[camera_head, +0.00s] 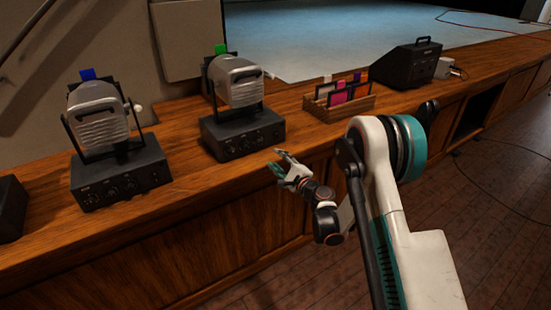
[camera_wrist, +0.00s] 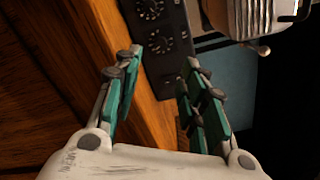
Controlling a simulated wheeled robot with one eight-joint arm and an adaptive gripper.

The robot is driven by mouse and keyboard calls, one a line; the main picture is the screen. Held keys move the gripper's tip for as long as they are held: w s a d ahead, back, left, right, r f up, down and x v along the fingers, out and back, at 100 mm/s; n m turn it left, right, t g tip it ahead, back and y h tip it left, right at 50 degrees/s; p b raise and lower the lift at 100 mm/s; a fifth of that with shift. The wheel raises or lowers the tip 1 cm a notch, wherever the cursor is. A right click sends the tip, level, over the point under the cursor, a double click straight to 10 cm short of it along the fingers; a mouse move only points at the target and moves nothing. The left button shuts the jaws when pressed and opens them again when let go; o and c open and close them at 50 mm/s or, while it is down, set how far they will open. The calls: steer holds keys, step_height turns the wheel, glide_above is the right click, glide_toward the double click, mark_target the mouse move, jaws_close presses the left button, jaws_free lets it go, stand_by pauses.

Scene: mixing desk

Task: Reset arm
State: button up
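My gripper (camera_head: 282,163) is at the front edge of the wooden desk (camera_head: 200,180), in front of the right-hand lamp-like device. In the wrist view my gripper (camera_wrist: 160,70) shows its two green-padded fingers spread apart, with nothing between them. My white and teal arm reaches from the lower right of the head view, bent at the elbow. Beyond the fingers in the wrist view are a dark control box (camera_wrist: 165,35) with knobs and part of a silvery housing (camera_wrist: 245,18).
Two silvery devices on black knobbed boxes, the left one (camera_head: 100,115) with a blue tab and the right one (camera_head: 237,85) with a green tab, stand on the desk. A wooden rack (camera_head: 338,104) of coloured cards and a black case (camera_head: 405,65) stand further right. Floor is open at lower right.

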steer(key=s+d+r+n+g, duration=0.15)
steer(key=s+r+n, duration=0.3)
steer(key=r, duration=0.85)
steer(key=s+d+r+n+g+h, duration=0.35)
steer(key=s+r+n, duration=0.35)
steer(key=s, duration=0.4)
steer(key=s+d+n+g+h, duration=0.1)
steer(key=s+d, duration=0.4)
steer(key=s, duration=0.5)
steer(key=s+d+f+n+g+h, duration=0.1)
steer(key=s+d, duration=0.4)
steer(key=s, duration=0.6)
steer(key=s+d+n+g+h, duration=0.1)
steer(key=s+d+n+h, duration=0.2)
steer(key=s, duration=0.7)
steer(key=d+h, duration=0.1)
steer(key=d, duration=0.1)
steer(key=shift+s+d+f+n, duration=0.25)
steer(key=shift+d+f+n, duration=0.05)
steer(key=shift+f+n, duration=0.05)
steer(key=shift+h, duration=0.25)
